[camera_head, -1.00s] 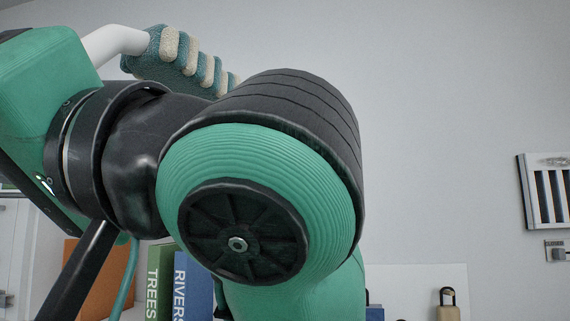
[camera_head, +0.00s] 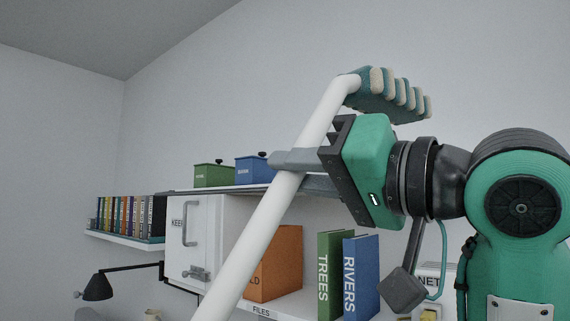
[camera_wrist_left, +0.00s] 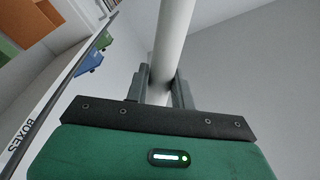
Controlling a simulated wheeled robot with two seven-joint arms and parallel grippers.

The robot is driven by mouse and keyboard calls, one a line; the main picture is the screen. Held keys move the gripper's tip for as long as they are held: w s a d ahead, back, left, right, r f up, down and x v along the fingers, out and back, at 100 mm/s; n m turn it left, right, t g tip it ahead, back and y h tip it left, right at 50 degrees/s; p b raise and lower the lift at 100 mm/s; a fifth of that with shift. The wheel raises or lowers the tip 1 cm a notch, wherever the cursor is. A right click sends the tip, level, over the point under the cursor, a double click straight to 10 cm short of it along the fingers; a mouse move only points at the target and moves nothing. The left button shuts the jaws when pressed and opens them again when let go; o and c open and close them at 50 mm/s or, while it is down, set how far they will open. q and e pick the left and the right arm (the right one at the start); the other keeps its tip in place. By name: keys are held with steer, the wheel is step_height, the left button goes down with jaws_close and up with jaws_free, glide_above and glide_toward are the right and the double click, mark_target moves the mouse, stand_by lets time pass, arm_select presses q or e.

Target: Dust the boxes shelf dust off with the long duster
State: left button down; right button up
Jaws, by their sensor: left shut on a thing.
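The long duster has a white pole (camera_head: 259,236) and a teal and cream striped head (camera_head: 390,93). My left gripper (camera_head: 292,172) is shut on the pole, which runs from lower left up to the head at upper right. The left wrist view also shows the pole (camera_wrist_left: 173,40) between the fingers (camera_wrist_left: 161,88). The boxes shelf (camera_head: 222,190) is the top board, carrying a green box (camera_head: 214,176) and a blue box (camera_head: 254,171). Its "BOXES" label (camera_wrist_left: 20,135) shows in the wrist view. The duster head is above and right of the boxes, apart from them. I cannot make out dust. My right gripper is out of view.
Below the top board are a white cabinet (camera_head: 196,235), an orange binder (camera_head: 281,262), and green (camera_head: 329,275) and blue (camera_head: 361,275) books. A small book shelf (camera_head: 124,239) and a black lamp (camera_head: 97,288) are at left. The air above the boxes is clear.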

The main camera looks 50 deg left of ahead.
arm_select(q)
steer(key=w+a, duration=0.2)
steer(key=w, duration=0.9)
steer(key=shift+w+a+f+p, duration=0.15)
steer(key=shift+a+f+p, duration=0.2)
steer(key=shift+p, duration=0.1)
steer(key=shift+f, duration=0.2)
step_height(320, 180, down, 6)
steer(key=b, duration=0.5)
steer(key=shift+b, duration=0.4)
steer(key=shift+f+b, duration=0.9)
steer(key=shift+f, duration=0.2)
stand_by(0.7)
steer(key=shift+a, duration=0.1)
